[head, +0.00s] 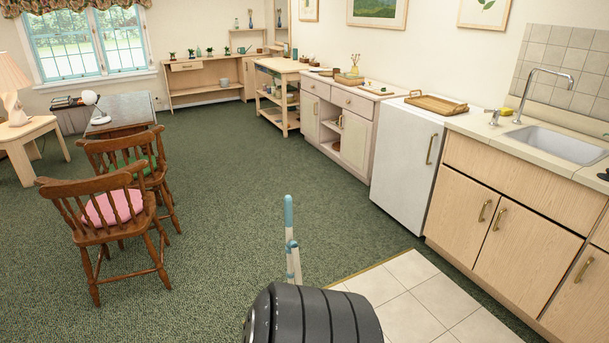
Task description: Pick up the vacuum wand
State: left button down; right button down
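A slim upright stick with a blue rounded top and white lower parts (289,215) stands at the lower middle of the head view, over the green carpet. It looks like the vacuum wand, but I cannot be sure. Its lower end is hidden behind a black ribbed rounded shape (315,318) at the bottom edge. I cannot tell whether that shape is part of me or part of the vacuum. Neither of my grippers shows in the head view.
Wooden chairs, one with a pink cushion (112,206), stand left by a dark table (130,106). On the right are a white fridge (403,160) and sink cabinets (525,240). A tiled floor patch (420,300) lies lower right. Carpet (235,170) in the middle is clear.

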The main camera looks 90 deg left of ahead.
aim_at(291, 242)
jog(key=u, duration=2.9)
jog(key=i+j+z, duration=0.1)
jog(key=i+j, duration=0.25)
jog(key=i, duration=0.05)
